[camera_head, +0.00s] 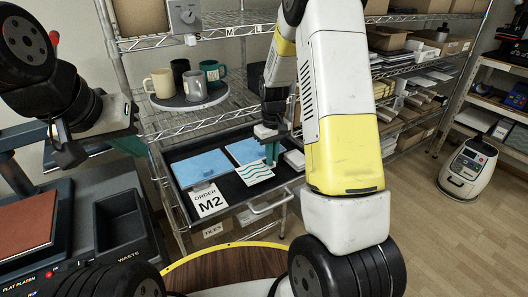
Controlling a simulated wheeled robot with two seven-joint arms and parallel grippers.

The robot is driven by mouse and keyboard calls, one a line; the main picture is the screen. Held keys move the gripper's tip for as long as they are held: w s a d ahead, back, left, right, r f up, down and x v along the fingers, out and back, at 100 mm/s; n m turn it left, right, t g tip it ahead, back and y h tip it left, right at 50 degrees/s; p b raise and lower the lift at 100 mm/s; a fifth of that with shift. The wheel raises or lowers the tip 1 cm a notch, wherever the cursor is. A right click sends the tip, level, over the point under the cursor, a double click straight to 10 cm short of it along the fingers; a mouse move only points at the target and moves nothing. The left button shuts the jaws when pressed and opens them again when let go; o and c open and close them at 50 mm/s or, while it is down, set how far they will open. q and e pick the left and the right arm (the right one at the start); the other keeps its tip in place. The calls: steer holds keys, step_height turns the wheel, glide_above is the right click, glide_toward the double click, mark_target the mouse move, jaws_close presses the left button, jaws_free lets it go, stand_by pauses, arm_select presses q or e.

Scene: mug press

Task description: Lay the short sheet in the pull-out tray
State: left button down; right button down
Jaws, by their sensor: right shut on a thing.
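The pull-out tray (232,188) is a dark tray drawn out from the wire rack, below the mug shelf. A short white sheet with teal waves (254,174) is over the right part of the tray, its far edge at my right gripper (272,153). That gripper is shut on the sheet; I cannot tell whether the sheet touches the tray floor.
Blue sheets (201,167) and an ORDER M2 card (209,201) lie in the tray. Several mugs (194,86) stand on a round tray above. A waste bin (122,221) and platen press (28,222) are at left. A wheeled robot (467,170) stands on the floor at right.

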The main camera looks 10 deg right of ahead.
mark_target(273, 171)
steer(key=shift+w+d+f, duration=0.15)
steer(key=shift+w+d, duration=0.25)
steer(key=shift+w, duration=0.05)
steer(key=shift+a+f, duration=0.1)
steer(key=shift+f, duration=1.55)
steer(key=shift+s+f, duration=0.1)
steer(key=shift+f, duration=0.1)
steer(key=c, duration=1.5)
jaws_free()
steer(key=shift+c, duration=0.2)
